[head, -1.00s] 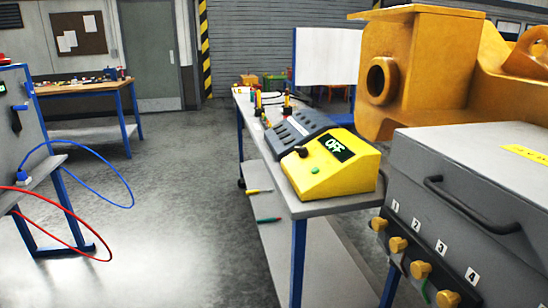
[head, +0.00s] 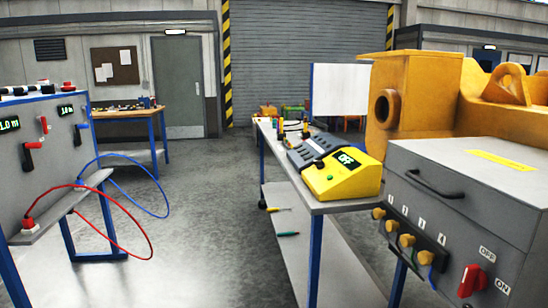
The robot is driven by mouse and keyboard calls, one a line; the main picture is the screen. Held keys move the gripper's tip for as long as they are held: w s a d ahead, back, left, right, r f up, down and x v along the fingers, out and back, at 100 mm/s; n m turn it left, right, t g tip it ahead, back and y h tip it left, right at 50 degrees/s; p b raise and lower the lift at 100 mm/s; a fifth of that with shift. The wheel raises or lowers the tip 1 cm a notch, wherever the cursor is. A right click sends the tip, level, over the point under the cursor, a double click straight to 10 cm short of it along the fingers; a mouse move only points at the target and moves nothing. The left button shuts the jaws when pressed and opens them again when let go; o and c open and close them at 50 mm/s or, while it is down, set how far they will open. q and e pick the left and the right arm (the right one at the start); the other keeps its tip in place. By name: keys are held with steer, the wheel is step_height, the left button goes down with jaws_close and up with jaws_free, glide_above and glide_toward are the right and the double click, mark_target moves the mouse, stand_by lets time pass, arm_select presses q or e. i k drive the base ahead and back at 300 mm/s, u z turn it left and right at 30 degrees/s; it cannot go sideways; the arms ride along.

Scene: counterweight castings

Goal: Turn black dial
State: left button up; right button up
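A yellow box (head: 345,182) stands on the near end of the narrow grey-topped bench (head: 328,207). Its dark display (head: 348,158) reads OFF. A small black dial (head: 319,164) sits on the left part of its sloped face, with a green button (head: 330,178) below it. The dial is too small to tell its pointer direction. Neither of my grippers is in view.
A grey cabinet (head: 480,180) at right carries yellow knobs and a red switch (head: 471,280) marked OFF and ON. A grey panel (head: 40,150) with red and blue hoses stands at left. Open floor (head: 200,230) lies between.

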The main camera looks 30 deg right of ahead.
mark_target(320, 164)
steer(key=u, duration=0.25)
steer(key=i, duration=2.3)
steer(key=z, duration=1.55)
steer(key=i, duration=1.2)
steer(key=z, duration=1.2)
